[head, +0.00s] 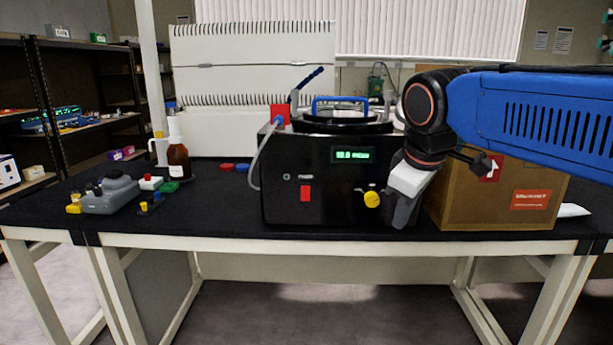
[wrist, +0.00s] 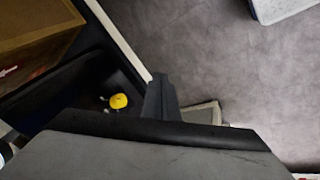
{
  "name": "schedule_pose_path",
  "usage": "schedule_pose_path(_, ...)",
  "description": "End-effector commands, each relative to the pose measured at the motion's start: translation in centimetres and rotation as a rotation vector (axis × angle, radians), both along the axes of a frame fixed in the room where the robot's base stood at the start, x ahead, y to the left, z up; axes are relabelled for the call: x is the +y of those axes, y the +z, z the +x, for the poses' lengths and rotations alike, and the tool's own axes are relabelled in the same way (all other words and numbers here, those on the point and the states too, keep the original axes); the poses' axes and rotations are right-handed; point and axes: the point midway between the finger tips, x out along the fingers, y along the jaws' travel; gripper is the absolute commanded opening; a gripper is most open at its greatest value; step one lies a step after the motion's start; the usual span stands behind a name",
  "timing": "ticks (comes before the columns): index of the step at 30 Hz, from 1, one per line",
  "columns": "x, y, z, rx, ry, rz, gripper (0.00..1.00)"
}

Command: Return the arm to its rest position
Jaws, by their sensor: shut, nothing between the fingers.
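My blue arm reaches in from the right in the head view. My gripper (head: 404,212) hangs pointing down in front of the right part of the black freeze dryer (head: 330,195). It is shut and empty, and its fingers also show in the wrist view (wrist: 160,98). The dryer has a lit green display, a red switch (head: 305,193) and a yellow knob (head: 372,199), which lies just left of my gripper. The yellow knob also shows in the wrist view (wrist: 118,101), left of the fingers. My gripper and wrist hide the dryer's right front edge.
A cardboard box (head: 500,196) stands right of the dryer, close behind my arm. A brown bottle (head: 178,160) and a grey device (head: 110,194) stand on the left of the black-topped table (head: 215,212). Open floor (wrist: 235,60) lies in front of the table.

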Motion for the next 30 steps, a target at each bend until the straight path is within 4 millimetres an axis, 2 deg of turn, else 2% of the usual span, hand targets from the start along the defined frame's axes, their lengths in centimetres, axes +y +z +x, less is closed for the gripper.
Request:
schedule_pose_path(1,-1.6,-1.4,-1.6,0.000,-0.063,0.024,0.00)
schedule_pose_path(3,-3.2,-3.4,-3.5,0.000,-0.147,0.062,0.00)
schedule_pose_path(9,-6.9,-9.6,-9.3,-0.002,-0.391,0.169,0.00)
schedule_pose_path(15,-9.1,-15.7,-14.2,-0.010,-0.613,0.264,0.00)
schedule_pose_path(18,-9.6,-17.8,-15.9,-0.014,-0.686,0.297,0.00)
schedule_pose_path(23,-10.0,-19.4,-17.0,-0.017,-0.744,0.321,0.00)
schedule_pose_path(30,-10.0,-19.5,-17.1,-0.016,-0.749,0.324,0.00)
